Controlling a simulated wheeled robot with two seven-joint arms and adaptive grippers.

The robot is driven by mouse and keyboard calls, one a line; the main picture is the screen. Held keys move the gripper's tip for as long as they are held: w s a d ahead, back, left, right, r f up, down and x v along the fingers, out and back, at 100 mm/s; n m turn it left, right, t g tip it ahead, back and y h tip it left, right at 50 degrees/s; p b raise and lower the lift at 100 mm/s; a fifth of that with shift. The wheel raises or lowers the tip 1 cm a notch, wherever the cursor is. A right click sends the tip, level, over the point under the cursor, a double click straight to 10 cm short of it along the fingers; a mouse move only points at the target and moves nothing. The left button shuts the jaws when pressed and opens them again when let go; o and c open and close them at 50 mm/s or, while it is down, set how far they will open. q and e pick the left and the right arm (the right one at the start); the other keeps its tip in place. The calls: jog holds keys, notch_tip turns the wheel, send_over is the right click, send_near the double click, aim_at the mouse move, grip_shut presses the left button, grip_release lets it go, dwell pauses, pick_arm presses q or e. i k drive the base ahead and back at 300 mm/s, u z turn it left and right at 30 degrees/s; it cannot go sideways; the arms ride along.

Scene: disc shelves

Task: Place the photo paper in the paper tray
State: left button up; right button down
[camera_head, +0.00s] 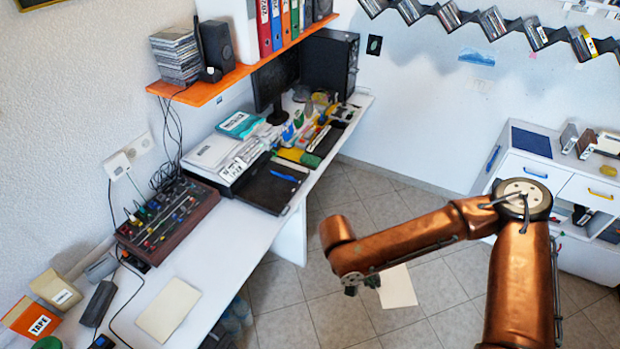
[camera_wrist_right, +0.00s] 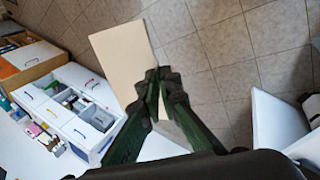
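My right gripper (camera_head: 363,284) is over the tiled floor, to the right of the desk. In the right wrist view its dark green fingers (camera_wrist_right: 159,82) are closed together on one end of a cream sheet, the photo paper (camera_wrist_right: 124,58). The sheet also shows in the head view (camera_head: 397,288), hanging past the fingers, clear of the desk. A black flat tray (camera_head: 262,190) with a blue item on it lies in front of the white printer (camera_head: 213,155); I cannot tell for certain that it is the paper tray. My left gripper is out of view.
Another cream sheet (camera_head: 168,309) lies on the white desk (camera_head: 222,236). A mixer-like box (camera_head: 166,216) with cables stands behind it. An orange shelf (camera_head: 205,93) overhangs the desk. White drawers (camera_head: 545,175) stand at the right. Open floor lies between.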

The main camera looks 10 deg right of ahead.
aim_at(270, 196)
jog(key=z, duration=0.3)
jog(key=i, duration=0.55)
jog(key=u, duration=0.55)
jog(key=i, duration=0.8)
jog(key=u, duration=0.9)
